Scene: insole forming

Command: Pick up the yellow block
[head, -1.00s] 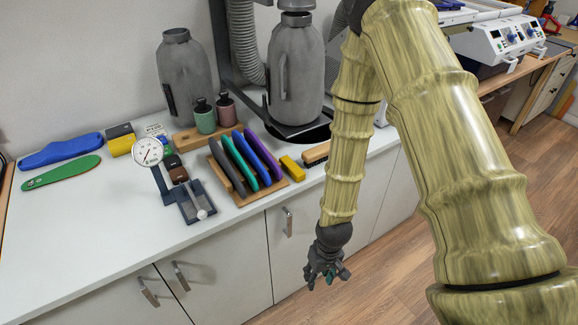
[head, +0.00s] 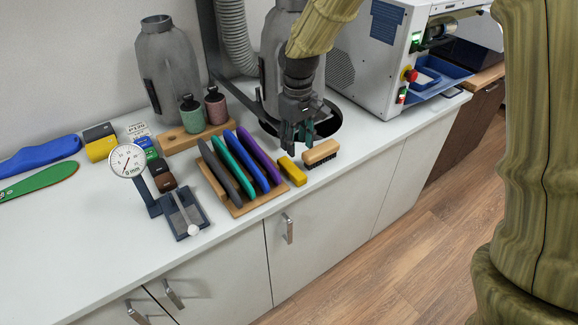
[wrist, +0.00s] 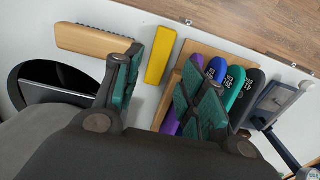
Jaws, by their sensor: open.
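The yellow block (head: 291,171) lies flat on the white counter, between the wooden rack of insoles and a wooden brush. In the wrist view the yellow block (wrist: 160,55) shows whole, just beyond the gap between my fingers. My gripper (head: 297,140) points down above the counter, behind and above the block in the head view. In the wrist view my gripper (wrist: 165,85) has its fingers spread wide with nothing between them. A second yellow block with a dark top (head: 100,146) stands at the back left of the counter.
The wooden rack (head: 238,208) with several coloured insoles stands left of the block. The wooden brush (head: 321,152) lies close on its right. A dial gauge (head: 127,161) stands further left. A dark round opening (head: 327,123) and grey canister lie behind. The counter's front edge is near.

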